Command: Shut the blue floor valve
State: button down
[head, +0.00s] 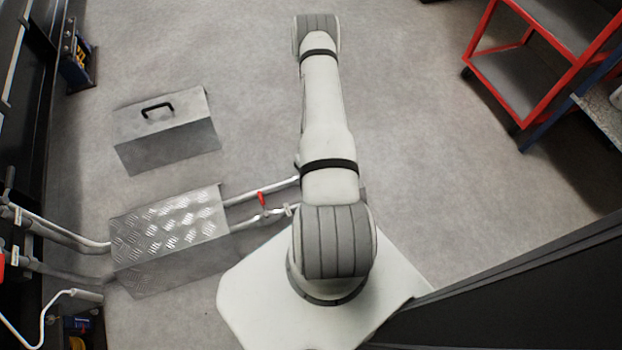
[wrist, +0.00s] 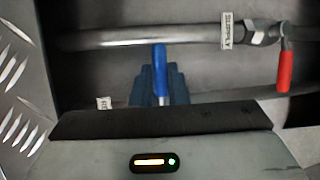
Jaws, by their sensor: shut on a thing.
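The blue lever (wrist: 160,62) of the floor valve stands up in the middle of the wrist view. It looks straight up and down in the picture, its top just below a grey pipe. My gripper (wrist: 161,84) is shut on the blue lever, with its dark fingers on either side of it. The lever's lower part and the valve body are hidden behind the gripper's body. In the head view my arm covers the blue valve and my gripper.
A red valve lever (wrist: 284,70) hangs close by on the right, near a SUPPLY tag (wrist: 230,31); it also shows in the head view (head: 261,198). A checker-plate cover (head: 168,228) and a metal box (head: 170,145) stand left. A red cart (head: 500,75) stands far right.

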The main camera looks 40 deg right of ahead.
jog(key=shift+s, duration=0.2)
jog(key=c, duration=1.4)
grip_release()
jog(key=shift+w, duration=0.15)
jog(key=p+v, duration=0.3)
jog(key=v, duration=0.4)
jog(key=shift+r, duration=0.35)
jog(key=shift+w+d, duration=0.1)
jog(key=shift+w, duration=0.05)
